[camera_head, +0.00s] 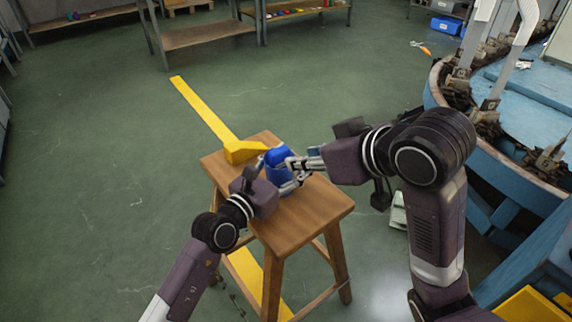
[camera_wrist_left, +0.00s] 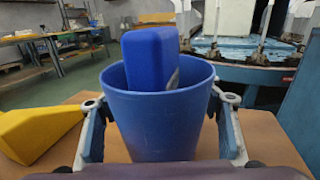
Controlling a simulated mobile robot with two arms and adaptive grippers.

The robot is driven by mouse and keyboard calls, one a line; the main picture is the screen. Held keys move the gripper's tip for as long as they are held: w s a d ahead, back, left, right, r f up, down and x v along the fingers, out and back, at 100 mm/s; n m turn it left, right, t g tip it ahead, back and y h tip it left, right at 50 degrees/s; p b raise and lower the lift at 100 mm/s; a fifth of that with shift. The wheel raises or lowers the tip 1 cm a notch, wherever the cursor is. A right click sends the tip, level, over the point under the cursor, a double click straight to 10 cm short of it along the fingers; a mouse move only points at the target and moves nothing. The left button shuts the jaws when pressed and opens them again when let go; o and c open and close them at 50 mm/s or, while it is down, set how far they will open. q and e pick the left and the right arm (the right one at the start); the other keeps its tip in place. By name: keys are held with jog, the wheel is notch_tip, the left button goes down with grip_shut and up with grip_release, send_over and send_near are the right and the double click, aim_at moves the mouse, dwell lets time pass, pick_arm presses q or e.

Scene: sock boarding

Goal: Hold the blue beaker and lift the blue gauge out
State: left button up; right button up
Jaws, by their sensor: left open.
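The blue beaker (camera_head: 279,181) stands upright on the wooden stool. It fills the middle of the left wrist view (camera_wrist_left: 157,127). The blue gauge (camera_wrist_left: 150,57) is a rounded block that sits in the beaker and sticks up above its rim; its lower part is hidden. It also shows at the beaker's top in the head view (camera_head: 275,156). My left gripper (camera_wrist_left: 161,102) is open, with one finger on each side of the beaker. My right gripper (camera_head: 297,164) is at the beaker's right side near the rim; its finger gap is unclear.
The wooden stool (camera_head: 317,210) has free top at its front right. A yellow block (camera_head: 240,152) lies on the stool behind the beaker, left of it in the left wrist view. A round blue machine (camera_head: 530,100) stands at the right. Shelves (camera_head: 210,36) stand at the back.

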pick_arm(q)
jog(key=c, duration=1.4)
